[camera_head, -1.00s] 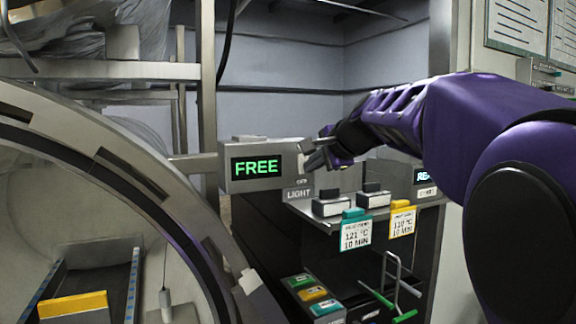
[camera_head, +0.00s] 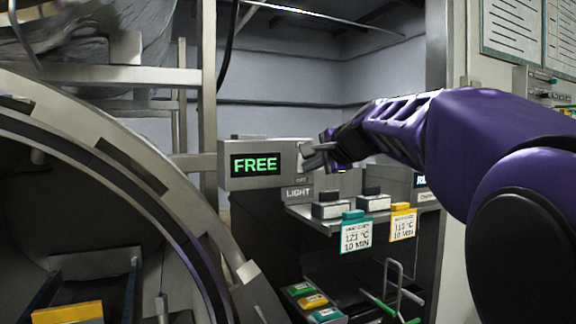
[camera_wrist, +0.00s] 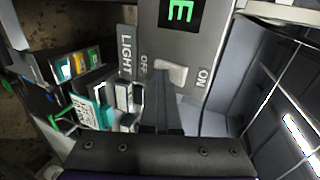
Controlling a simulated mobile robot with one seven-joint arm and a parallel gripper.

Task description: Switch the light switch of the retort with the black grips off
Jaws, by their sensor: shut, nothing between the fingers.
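The retort's grey control box (camera_head: 283,178) carries a green FREE display (camera_head: 255,164) and a LIGHT label (camera_head: 298,193). In the wrist view, the pale light switch (camera_wrist: 171,73) sits between the OFF and ON markings. My gripper (camera_head: 312,157) is shut and empty at the right end of the box. In the wrist view its dark fingers (camera_wrist: 163,112) reach up close to the switch; whether they touch it is unclear. In the head view my gripper hides the switch. The retort's interior (camera_head: 45,205) at left is dark. No black grips are clearly visible.
A shelf to the right of the box holds small grey boxes (camera_head: 333,206), with teal (camera_head: 355,238) and yellow (camera_head: 403,223) tags hanging below. A green-handled metal item (camera_head: 392,290) is lower down. The round retort rim (camera_head: 150,190) fills the left.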

